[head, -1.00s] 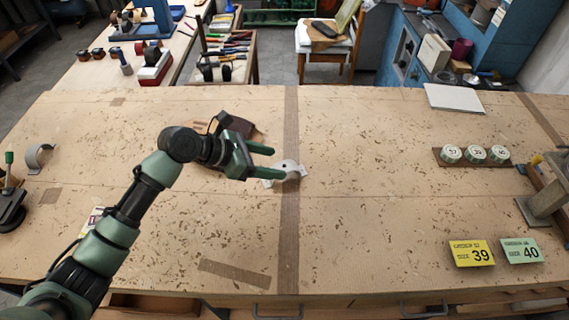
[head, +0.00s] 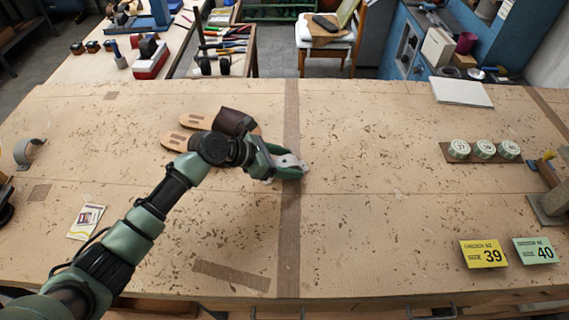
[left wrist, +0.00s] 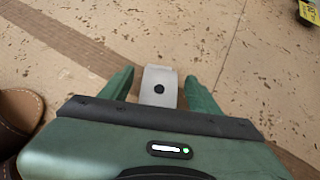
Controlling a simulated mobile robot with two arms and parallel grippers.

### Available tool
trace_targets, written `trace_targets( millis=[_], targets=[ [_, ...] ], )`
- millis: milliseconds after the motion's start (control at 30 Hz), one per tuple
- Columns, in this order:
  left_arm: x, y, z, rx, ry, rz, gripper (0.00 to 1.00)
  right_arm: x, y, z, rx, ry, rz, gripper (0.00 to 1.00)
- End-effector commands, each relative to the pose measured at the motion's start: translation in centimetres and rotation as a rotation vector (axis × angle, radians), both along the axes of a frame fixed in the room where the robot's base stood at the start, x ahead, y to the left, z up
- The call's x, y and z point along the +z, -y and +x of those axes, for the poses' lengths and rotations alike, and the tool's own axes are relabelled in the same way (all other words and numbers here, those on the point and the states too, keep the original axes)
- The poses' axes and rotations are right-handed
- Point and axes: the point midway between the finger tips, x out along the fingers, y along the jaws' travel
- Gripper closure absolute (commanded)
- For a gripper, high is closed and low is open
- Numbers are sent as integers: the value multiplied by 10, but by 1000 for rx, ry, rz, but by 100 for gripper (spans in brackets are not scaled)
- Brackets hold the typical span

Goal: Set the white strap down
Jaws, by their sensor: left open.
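The white strap (head: 289,162) is a short pale band with a dark hole, at the brown strip across the workbench. In the left wrist view, the strap (left wrist: 160,82) is between the two green fingers, with a gap on each side. My left gripper (head: 284,168) is open around it, low over the bench. The gripper also shows in the left wrist view (left wrist: 160,92). The gripper partly hides the strap in the head view, so its contact with the bench is hard to tell. My right gripper is not in view.
Two tan soles (head: 190,121) with a dark brown strap (head: 233,121) lie just left of the gripper. A grey curved strap (head: 30,152) is at far left. A block with three round tins (head: 459,149) and size cards (head: 484,254) are right. The middle right of the bench (head: 370,190) is clear.

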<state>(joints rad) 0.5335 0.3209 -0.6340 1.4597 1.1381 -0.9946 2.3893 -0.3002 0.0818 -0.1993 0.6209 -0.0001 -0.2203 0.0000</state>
Motion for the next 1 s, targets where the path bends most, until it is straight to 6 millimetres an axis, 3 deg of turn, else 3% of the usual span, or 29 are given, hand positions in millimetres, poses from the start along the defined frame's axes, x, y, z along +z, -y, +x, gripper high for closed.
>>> trace_targets(
  millis=[133,400,633,1000],
  targets=[
    [-9,12,5,0,0,-1,38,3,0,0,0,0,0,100],
    [-12,14,6,0,1,1,38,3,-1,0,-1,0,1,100],
    [-12,14,6,0,0,0,100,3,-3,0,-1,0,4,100],
    [-7,14,6,0,2,0,100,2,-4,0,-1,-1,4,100]
  ],
)
